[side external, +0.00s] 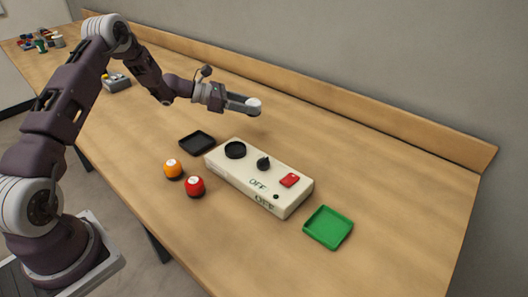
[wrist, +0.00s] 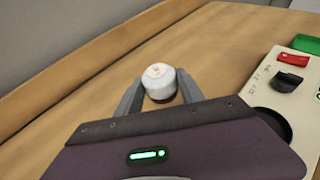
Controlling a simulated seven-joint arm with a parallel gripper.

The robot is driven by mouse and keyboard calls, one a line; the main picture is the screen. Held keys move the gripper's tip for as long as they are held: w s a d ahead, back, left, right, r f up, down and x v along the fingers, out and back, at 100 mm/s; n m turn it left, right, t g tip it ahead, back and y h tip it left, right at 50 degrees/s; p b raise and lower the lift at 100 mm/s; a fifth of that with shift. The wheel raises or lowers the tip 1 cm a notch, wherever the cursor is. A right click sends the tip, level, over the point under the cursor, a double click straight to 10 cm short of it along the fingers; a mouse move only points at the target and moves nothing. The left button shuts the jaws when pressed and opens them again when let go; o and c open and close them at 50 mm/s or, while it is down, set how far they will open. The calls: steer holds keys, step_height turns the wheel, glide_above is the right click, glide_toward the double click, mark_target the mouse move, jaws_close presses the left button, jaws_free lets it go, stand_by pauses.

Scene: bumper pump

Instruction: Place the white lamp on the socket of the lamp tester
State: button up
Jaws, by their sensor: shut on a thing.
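The white lamp (side external: 253,103) is held between the fingertips of my gripper (side external: 247,106), above the table. In the wrist view the white lamp (wrist: 159,80) has a dark base and sits upright between the two fingers (wrist: 158,92). The lamp tester (side external: 280,195) is a cream box on the table. Its round black socket (side external: 235,149) is empty, and my gripper is above and behind it, not over it. The socket (wrist: 268,124) shows partly in the wrist view, at the right. The tester also has a black knob (side external: 263,163) and a red switch (side external: 290,180).
An orange lamp (side external: 173,169) and a red lamp (side external: 195,187) stand in front of the tester. A black tray (side external: 197,142) lies to its left and a green tray (side external: 328,227) to its right. A raised wooden edge (side external: 350,107) runs along the table's back.

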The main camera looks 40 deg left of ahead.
mark_target(250, 136)
step_height(250, 136, down, 8)
steer(key=shift+f, duration=0.15)
steer(key=shift+f, duration=0.15)
steer(key=o, duration=1.1)
steer(key=shift+o, duration=0.2)
